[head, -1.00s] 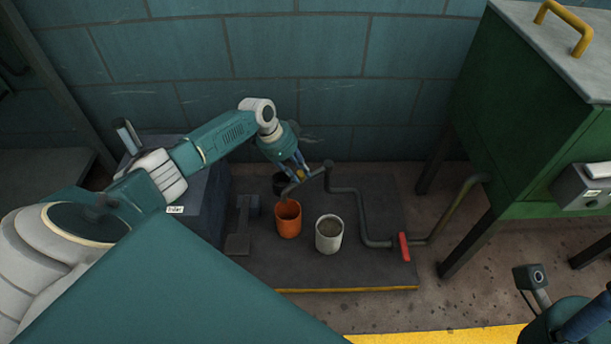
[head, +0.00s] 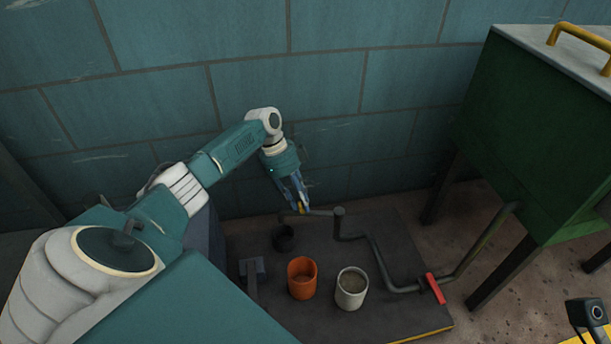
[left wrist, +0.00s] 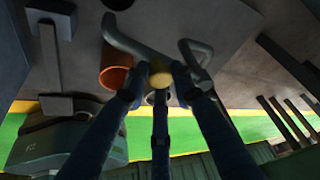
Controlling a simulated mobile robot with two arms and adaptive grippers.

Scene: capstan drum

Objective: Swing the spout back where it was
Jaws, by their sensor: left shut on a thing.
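The grey pipe spout (head: 320,212) reaches left from its upright pivot pipe (head: 339,224). Its outlet end (head: 281,217) lies just behind the black cup (head: 284,240), on the wall side. My left gripper (head: 302,208) is shut on the spout's yellow knob, which shows between the fingers in the left wrist view (left wrist: 160,73). The spout (left wrist: 122,36) also shows there, beside the orange cup (left wrist: 115,70). In the head view the orange cup (head: 302,279) and the white cup (head: 351,290), which has grey contents, stand in front of the spout.
A red-handled valve (head: 434,288) sits on the pipe at the right. A green tank (head: 540,130) on legs stands beyond it. The tiled wall (head: 330,90) is close behind the spout. A dark bracket (head: 252,275) stands left of the orange cup.

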